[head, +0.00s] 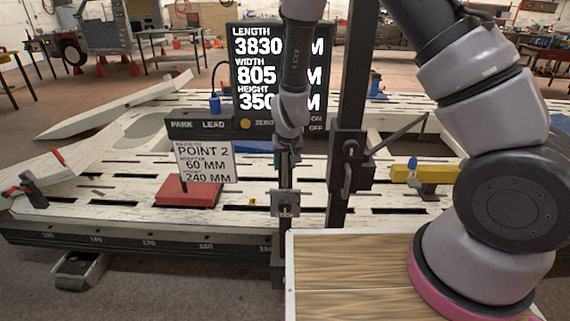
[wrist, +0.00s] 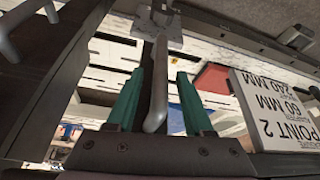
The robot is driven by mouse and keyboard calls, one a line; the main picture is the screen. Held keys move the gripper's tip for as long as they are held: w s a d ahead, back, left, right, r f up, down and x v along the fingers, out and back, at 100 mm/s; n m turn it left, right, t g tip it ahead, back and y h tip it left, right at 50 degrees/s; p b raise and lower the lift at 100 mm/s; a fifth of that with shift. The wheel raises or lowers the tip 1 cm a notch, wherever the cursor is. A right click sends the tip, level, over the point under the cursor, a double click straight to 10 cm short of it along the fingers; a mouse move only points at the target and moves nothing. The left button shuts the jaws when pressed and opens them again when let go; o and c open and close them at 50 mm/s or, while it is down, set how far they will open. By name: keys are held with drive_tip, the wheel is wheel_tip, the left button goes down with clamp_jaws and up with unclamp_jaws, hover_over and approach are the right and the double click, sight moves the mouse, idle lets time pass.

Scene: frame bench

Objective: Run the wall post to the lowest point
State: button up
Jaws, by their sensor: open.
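A tall dark post (head: 348,90) stands on the bench with a dark carriage and an upright handle (head: 347,180); this larger post also shows at left in the wrist view (wrist: 40,85). A thinner dark post (head: 286,236) stands to its left, with a pale square plate (head: 285,204) low on it. I cannot tell which is the wall post. My gripper (head: 287,152) is at the thinner post, above the plate. In the wrist view its teal fingers (wrist: 156,92) are open on either side of a grey upright bar (wrist: 155,110); contact is not visible.
A display (head: 262,70) stands behind, partly covered by my arm. A yellow bar (head: 425,174) lies right. A wood-topped surface (head: 345,262) is in front.

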clamp_jaws()
idle(1.4)
